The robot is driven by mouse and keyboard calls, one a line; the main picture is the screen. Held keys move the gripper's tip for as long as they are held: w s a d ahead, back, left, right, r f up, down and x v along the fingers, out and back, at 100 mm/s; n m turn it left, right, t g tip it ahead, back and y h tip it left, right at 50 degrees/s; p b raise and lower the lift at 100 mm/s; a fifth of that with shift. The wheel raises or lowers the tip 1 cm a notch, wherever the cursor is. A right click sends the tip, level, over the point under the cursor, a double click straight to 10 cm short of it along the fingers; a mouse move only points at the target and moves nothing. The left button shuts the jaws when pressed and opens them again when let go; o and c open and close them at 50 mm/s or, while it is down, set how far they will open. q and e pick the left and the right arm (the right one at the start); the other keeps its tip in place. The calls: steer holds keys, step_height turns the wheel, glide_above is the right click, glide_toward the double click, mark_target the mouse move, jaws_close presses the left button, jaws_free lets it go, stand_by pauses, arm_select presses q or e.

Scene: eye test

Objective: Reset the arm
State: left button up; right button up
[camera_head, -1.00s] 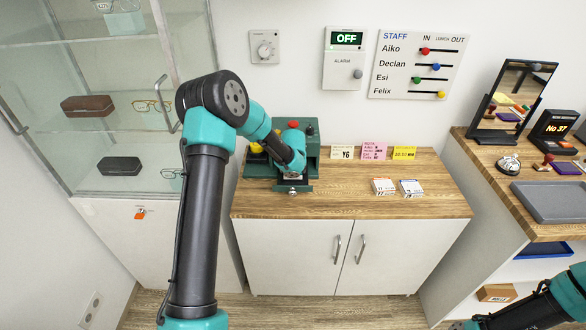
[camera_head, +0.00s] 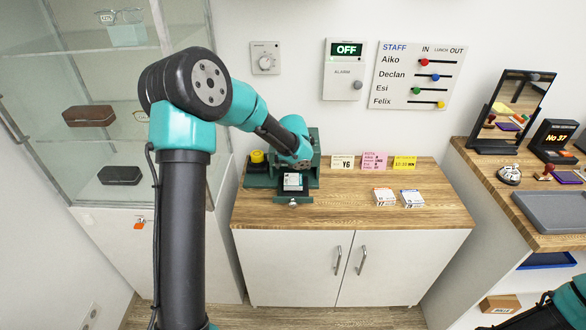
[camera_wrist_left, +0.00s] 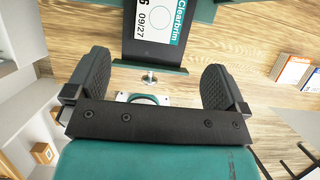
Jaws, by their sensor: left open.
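My left arm comes in from the left and reaches over the green machine (camera_head: 262,181) on the wooden counter. My left gripper (camera_wrist_left: 157,82) is open and empty in the left wrist view, its two black fingers wide apart. In the head view its fingertips cannot be made out. A white label marked "Clearbrim 09/27" (camera_wrist_left: 158,20) lies on the machine's dark plate, beyond the fingers and apart from them. The label also shows in the head view (camera_head: 292,182). Part of my right arm is at the lower right corner; its gripper is out of the picture.
A yellow knob (camera_head: 257,156) sits at the machine's left. Three small cards stand at the wall behind two small boxes (camera_head: 398,198). A glass cabinet (camera_head: 95,130) is at left. A mirror (camera_head: 512,105) and grey tray (camera_head: 552,212) are at right. The counter's front right is clear.

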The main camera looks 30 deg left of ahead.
arm_select(q)
steer(key=shift+d, duration=0.1)
stand_by(0.5)
steer(key=s+d+f+n+g+h, duration=0.2)
steer(key=s+d+f+n+h, duration=0.3)
steer(key=s+d+f+n, duration=0.95)
steer(key=s+d+f+n+g+h, duration=0.1)
steer(key=s+d+f+n, duration=0.2)
steer(key=s+f+n, duration=0.9)
steer(key=s+n, duration=0.3)
steer(key=n, duration=0.2)
